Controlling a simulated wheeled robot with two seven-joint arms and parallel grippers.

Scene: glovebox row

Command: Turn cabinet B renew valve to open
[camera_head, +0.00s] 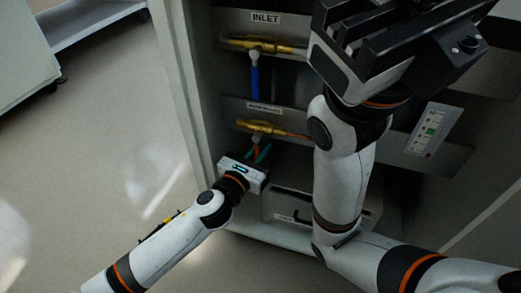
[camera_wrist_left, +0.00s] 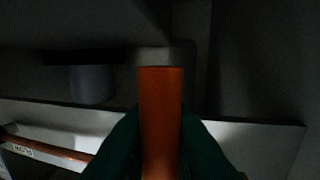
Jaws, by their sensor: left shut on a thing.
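A brass valve (camera_head: 262,127) sits on the middle panel of the open cabinet, under a small label too blurred to read. Its orange lever (camera_head: 256,144) points down. My left gripper (camera_head: 257,154) is shut on this lever from below, with its teal fingers on either side. In the left wrist view the orange lever (camera_wrist_left: 160,115) stands upright between the dark green fingers. My right arm rises in front of the cabinet. Its black gripper body (camera_head: 395,45) is close to the head camera, and its fingertips cannot be made out.
Above is the panel labelled INLET (camera_head: 266,19), with a brass valve (camera_head: 262,46) and a blue lever (camera_head: 255,75) pointing down. A grey box (camera_head: 290,207) stands below. A control panel (camera_head: 433,129) is at right. The floor (camera_head: 110,120) at left is clear.

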